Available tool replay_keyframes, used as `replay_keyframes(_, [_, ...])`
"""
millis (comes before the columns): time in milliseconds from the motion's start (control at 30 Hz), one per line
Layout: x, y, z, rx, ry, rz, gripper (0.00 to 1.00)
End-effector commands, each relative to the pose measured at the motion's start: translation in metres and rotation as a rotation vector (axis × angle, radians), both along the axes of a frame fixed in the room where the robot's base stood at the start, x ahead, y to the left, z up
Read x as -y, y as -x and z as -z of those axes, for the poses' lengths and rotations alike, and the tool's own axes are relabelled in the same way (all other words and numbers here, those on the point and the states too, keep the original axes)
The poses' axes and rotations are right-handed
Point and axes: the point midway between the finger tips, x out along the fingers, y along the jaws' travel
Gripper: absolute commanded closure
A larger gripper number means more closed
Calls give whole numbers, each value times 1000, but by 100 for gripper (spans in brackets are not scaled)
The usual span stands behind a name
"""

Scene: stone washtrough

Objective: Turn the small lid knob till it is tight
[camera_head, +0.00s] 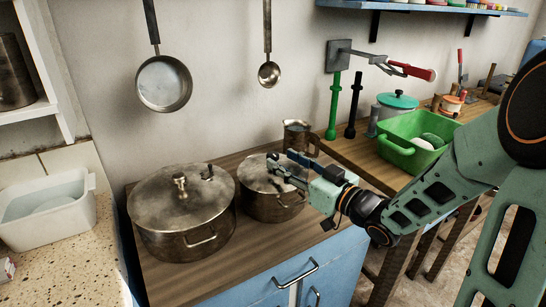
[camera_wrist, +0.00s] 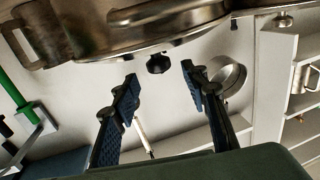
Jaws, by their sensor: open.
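A smaller lidded metal pot (camera_head: 272,206) stands on the wooden counter, with my gripper (camera_head: 284,166) reaching over its lid from the right. The small dark lid knob (camera_wrist: 158,63) shows in the wrist view, where the picture is turned over, below the metal lid (camera_wrist: 150,42). In that view my gripper (camera_wrist: 157,86) has its two fingers spread, with the knob in line with the gap between them and just beyond the tips. A clear gap shows on both sides of the knob. In the head view my fingers hide the knob.
A larger lidded pot (camera_head: 184,222) stands close on the left. A metal jug (camera_head: 297,134) stands just behind the smaller pot. A pan (camera_head: 164,84) and a ladle (camera_head: 268,74) hang on the wall. A green basin (camera_head: 400,151) is at right.

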Motion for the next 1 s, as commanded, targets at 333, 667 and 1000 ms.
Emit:
replay_keyframes(333, [-31, -32, 1, 0, 0, -1, 59])
replay_keyframes(667, [-33, -35, 0, -1, 1, 1, 59])
replay_keyframes(1000, [-33, -34, 0, 0, 1, 1, 96])
